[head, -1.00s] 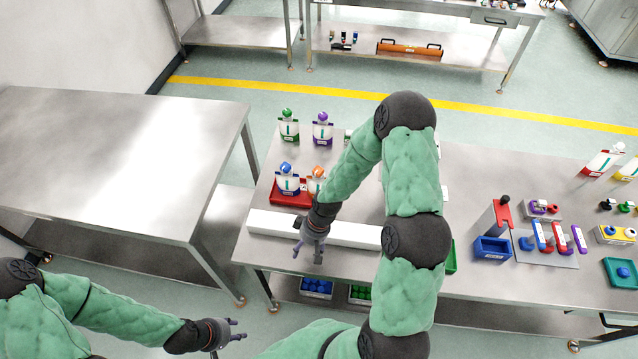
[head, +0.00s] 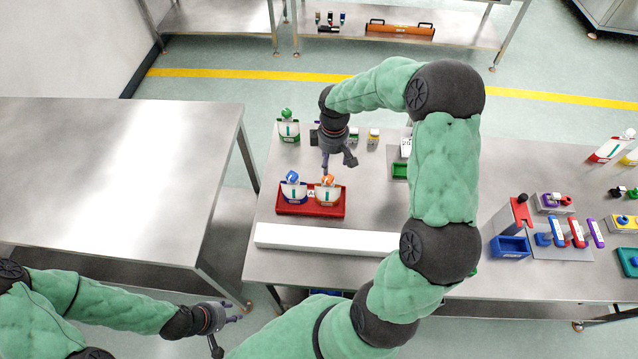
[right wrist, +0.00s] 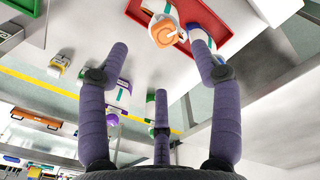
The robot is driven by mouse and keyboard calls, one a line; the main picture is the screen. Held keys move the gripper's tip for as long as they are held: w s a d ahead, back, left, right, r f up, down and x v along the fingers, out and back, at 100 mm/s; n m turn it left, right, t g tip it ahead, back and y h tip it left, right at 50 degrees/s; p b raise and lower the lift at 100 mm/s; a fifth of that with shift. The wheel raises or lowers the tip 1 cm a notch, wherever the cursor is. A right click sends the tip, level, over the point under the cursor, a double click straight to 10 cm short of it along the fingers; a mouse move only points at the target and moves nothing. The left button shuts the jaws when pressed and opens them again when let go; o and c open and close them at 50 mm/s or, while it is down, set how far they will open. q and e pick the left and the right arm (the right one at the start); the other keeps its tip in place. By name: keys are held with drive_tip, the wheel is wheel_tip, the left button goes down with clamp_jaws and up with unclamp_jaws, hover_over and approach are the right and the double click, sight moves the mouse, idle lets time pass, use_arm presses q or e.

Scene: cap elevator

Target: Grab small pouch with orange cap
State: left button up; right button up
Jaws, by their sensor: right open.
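The small pouch with the orange cap (head: 328,192) stands in the right part of a red tray (head: 312,210), beside a pouch with a blue cap (head: 293,190). In the right wrist view its orange cap (right wrist: 163,34) shows at the top, by the red tray's edge (right wrist: 218,28). My right gripper (head: 338,162) is open and empty, just behind and above the orange-capped pouch, apart from it. Its spread fingers show in the right wrist view (right wrist: 160,75). My left gripper (head: 232,314) is open and empty, low at the left, off the table.
A green-capped pouch (head: 288,128) stands behind the tray. A purple-capped pouch (right wrist: 118,98) shows between my right fingers in the wrist view. A white bar (head: 330,239) lies along the table front. Blue bin (head: 510,247) and tool stands are at the right.

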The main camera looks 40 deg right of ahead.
sight(328, 177)
drive_tip(key=shift+w+f, duration=0.15)
wheel_tip(328, 177, down, 5)
drive_tip(key=shift+w+f, duration=0.1)
drive_tip(key=shift+f, duration=0.1)
drive_tip(key=shift+w+a+f+b, duration=0.1)
drive_tip(key=shift+f+b, duration=0.05)
drive_tip(key=shift+f, duration=1.15)
drive_tip(key=shift+w+a+f+b, duration=0.1)
drive_tip(key=shift+f+b, duration=0.05)
drive_tip(key=shift+f, duration=1.1)
drive_tip(key=shift+s, duration=0.1)
clamp_jaws()
